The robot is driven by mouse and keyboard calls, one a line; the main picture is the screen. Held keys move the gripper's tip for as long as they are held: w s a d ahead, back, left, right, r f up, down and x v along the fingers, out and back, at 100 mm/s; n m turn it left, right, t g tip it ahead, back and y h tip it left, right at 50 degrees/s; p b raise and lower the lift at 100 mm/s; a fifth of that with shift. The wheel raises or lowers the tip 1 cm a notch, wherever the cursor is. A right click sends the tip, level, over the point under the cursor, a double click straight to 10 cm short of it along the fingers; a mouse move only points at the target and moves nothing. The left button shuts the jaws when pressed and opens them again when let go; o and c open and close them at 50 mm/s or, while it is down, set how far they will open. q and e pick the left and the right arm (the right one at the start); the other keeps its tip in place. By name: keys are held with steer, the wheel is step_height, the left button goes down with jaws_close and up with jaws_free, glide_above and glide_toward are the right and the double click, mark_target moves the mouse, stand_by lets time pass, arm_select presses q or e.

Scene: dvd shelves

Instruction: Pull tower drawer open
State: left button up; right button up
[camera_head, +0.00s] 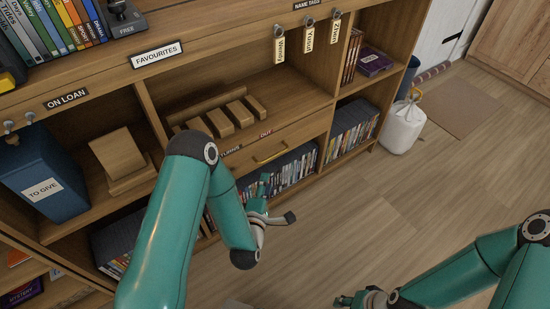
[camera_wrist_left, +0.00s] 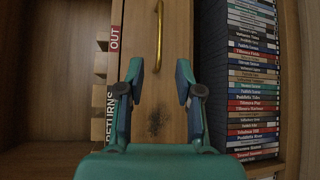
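The wooden drawer (camera_head: 285,142) sits in the shelf unit, with a brass handle (camera_head: 270,153) on its front. Its front looks flush with the shelf, so it appears closed. In the left wrist view the drawer front (camera_wrist_left: 153,112) is turned sideways and the handle (camera_wrist_left: 158,36) is ahead of the fingertips. My left gripper (camera_head: 278,200) is open and empty, in front of the shelf and below the handle in the head view. The handle lies beyond the fingers (camera_wrist_left: 158,72), apart from them. My right gripper (camera_head: 365,299) is at the bottom edge; its fingers are too small to read.
Rows of DVDs (camera_head: 292,168) fill the compartment below the drawer. Wooden blocks (camera_head: 237,112) lie on the shelf above it. A blue "TO GIVE" bin (camera_head: 42,178) stands at left. A white bag (camera_head: 403,127) stands right of the shelf. The floor in front is clear.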

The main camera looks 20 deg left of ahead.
mark_target(274, 156)
arm_select(q)
steer(key=w, duration=0.4)
steer(key=w+a+f+b, duration=0.1)
steer(key=w, duration=0.3)
steer(key=w+f, duration=0.1)
steer(key=w, duration=0.4)
steer(key=shift+a+b, duration=0.2)
steer(key=shift+b, duration=0.1)
arm_select(e)
steer(key=shift+f, duration=0.95)
arm_select(q)
steer(key=shift+c, duration=0.3)
steer(key=c, duration=0.5)
steer(key=shift+s, duration=0.1)
jaws_close()
